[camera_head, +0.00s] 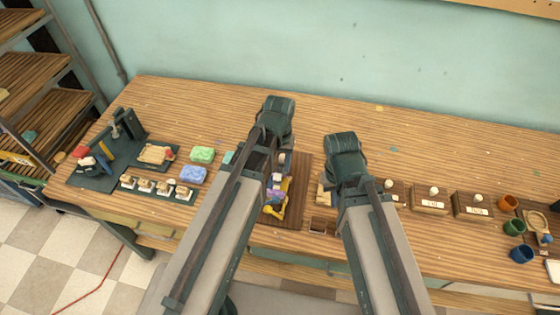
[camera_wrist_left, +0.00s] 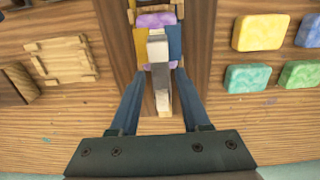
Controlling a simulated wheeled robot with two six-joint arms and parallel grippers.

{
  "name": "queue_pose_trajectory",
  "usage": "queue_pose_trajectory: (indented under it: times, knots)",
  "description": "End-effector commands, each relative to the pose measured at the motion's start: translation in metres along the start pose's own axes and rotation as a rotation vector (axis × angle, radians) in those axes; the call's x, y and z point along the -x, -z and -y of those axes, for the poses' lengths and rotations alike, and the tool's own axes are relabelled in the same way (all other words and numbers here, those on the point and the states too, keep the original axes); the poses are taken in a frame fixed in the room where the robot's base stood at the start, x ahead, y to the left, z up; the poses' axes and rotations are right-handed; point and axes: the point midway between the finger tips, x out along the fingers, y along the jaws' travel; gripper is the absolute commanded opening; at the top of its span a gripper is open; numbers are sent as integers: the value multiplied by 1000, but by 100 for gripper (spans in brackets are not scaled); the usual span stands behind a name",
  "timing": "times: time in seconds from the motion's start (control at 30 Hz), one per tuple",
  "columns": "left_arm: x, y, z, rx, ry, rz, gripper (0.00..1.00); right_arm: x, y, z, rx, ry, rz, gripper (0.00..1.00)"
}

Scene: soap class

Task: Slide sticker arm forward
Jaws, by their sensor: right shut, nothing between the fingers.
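The sticker arm (camera_wrist_left: 157,62), a narrow grey-white bar, stands in the middle of the left wrist view. Behind it lie a purple piece (camera_wrist_left: 155,20) and yellow and blue side pieces. The same station (camera_head: 275,195) shows on a dark wooden board in the head view, partly covered by my left arm. My left gripper (camera_wrist_left: 160,78) is open, one finger on each side of the sticker arm; I cannot tell whether they touch it. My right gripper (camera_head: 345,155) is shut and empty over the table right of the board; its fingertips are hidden.
Green soap (camera_head: 202,155) and blue soap (camera_head: 193,175) lie left of the board. A dark green stand (camera_head: 110,150) is at the far left. Wooden boxes (camera_head: 430,198) and coloured cups (camera_head: 514,228) stand at right. The table's back strip is clear.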

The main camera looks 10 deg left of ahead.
Motion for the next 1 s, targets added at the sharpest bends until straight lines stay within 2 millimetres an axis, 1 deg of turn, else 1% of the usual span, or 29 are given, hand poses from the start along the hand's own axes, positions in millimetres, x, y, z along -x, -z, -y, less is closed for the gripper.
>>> queue_pose_trajectory:
  times: [0.37,0.57,0.77,1.0]
  knots:
    - [1,2,0,0,0,-4,57,1,0,0,0,0,0,0]
    - [11,2,0,0,0,-5,57,11,-1,-1,0,0,0,0]
    - [33,2,0,0,0,-4,57,33,-2,-3,0,0,0,0]
    - [70,2,0,0,0,-4,57,70,-4,-7,1,0,0,0]
